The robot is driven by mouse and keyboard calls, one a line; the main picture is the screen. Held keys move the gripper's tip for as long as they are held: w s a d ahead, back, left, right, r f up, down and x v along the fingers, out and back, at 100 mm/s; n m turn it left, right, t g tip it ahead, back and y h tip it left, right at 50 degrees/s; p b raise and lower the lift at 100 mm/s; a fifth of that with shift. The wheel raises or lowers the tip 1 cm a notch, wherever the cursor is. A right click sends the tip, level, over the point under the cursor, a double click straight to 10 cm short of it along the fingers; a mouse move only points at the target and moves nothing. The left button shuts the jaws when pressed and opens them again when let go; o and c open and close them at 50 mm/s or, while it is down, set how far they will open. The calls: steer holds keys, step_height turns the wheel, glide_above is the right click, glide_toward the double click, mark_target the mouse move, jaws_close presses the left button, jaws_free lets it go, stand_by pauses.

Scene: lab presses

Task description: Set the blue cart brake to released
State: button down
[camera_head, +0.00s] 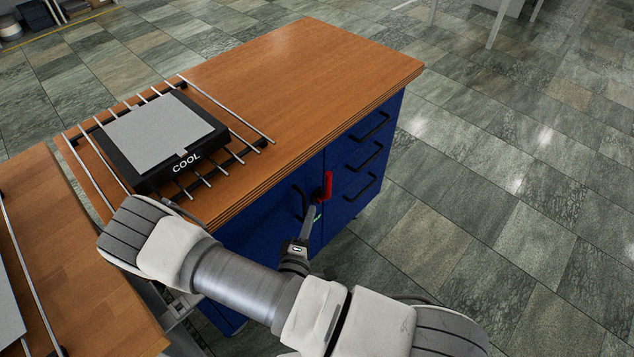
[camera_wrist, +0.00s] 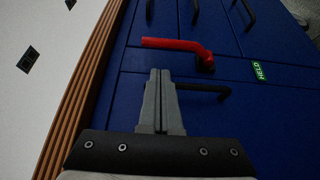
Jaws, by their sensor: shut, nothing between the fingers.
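The blue cart (camera_head: 262,222) has a wooden top, and a red brake lever (camera_head: 327,186) is mounted on its blue front. In the wrist view the red lever (camera_wrist: 178,44) runs from its pivot toward the wooden top edge, so it points upward. A small green label reading HELD (camera_wrist: 258,70) sits below the pivot. My gripper (camera_head: 314,208) is close in front of the cart face, just below and beside the lever. In the wrist view my gripper (camera_wrist: 160,74) is shut and empty, its tips short of the lever with a visible gap.
Black drawer handles (camera_head: 361,157) stick out to the right of the lever, and a dark door handle (camera_wrist: 205,88) is near my fingers. A black COOL plate (camera_head: 160,140) sits on a metal rack on the cart top. The tiled floor at right is clear.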

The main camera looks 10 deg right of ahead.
steer(key=shift+a+f+y, duration=0.1)
steer(key=shift+f+y, duration=0.15)
steer(key=shift+y, duration=0.05)
steer(key=b+x, duration=0.2)
steer(key=x, duration=0.8)
stand_by(0.5)
